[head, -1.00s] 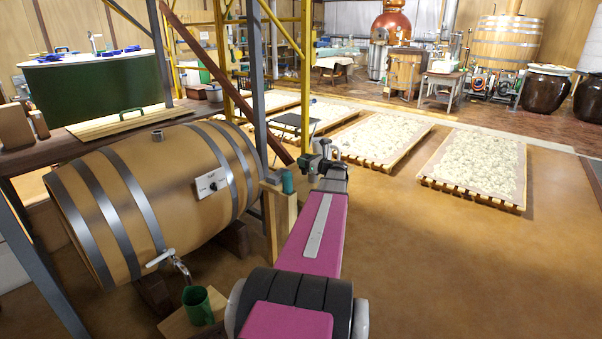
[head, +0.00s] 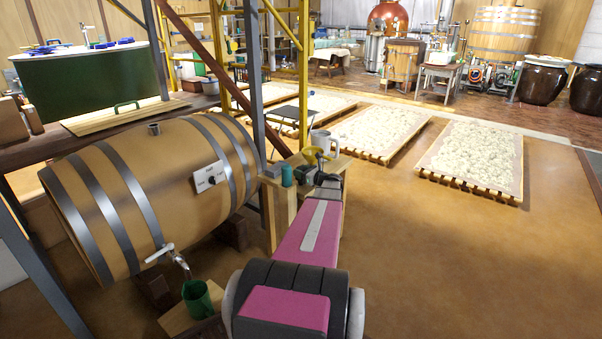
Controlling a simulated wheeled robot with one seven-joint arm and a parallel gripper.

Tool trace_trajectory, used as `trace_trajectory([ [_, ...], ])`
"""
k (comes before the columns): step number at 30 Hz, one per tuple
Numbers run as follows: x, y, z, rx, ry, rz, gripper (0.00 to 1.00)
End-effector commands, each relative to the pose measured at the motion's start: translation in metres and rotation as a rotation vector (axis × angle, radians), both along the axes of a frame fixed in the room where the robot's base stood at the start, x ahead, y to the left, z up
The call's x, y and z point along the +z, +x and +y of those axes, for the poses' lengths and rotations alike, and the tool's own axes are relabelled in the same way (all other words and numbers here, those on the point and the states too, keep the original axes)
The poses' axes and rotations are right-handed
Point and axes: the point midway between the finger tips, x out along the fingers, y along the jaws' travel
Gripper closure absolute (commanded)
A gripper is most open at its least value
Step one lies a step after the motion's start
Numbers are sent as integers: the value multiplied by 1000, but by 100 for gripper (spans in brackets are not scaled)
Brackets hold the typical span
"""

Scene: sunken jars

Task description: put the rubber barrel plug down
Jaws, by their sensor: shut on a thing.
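My gripper (head: 318,178) is at the far end of my magenta arm, low over a small wooden stand (head: 342,160) right of the barrel. It is shut on the rubber barrel plug; my wrist hides the fingertips and the plug, so I cannot tell whether the plug touches the stand. The wooden barrel (head: 125,190) lies on its side at the left, with a grey collar (head: 153,129) on top.
A grey mug (head: 323,140), a yellow item (head: 317,154) and a teal cylinder (head: 287,176) are close around my gripper. A green mug (head: 196,299) is below the barrel tap (head: 160,253). Steel and yellow posts rise behind.

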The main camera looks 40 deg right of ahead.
Motion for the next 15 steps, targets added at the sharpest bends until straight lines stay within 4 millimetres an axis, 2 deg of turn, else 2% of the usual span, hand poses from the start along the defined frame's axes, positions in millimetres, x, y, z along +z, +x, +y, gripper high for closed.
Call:
trace_trajectory([
  [10, -3, 0, 0, 0, 0, -1, 80],
  [11, -3, 0, 0, 0, 0, -1, 53],
  [12, -3, 0, 0, 0, 0, -1, 40],
  [13, -3, 0, 0, 0, 0, -1, 31],
  [15, -3, 0, 0, 0, 0, -1, 31],
])
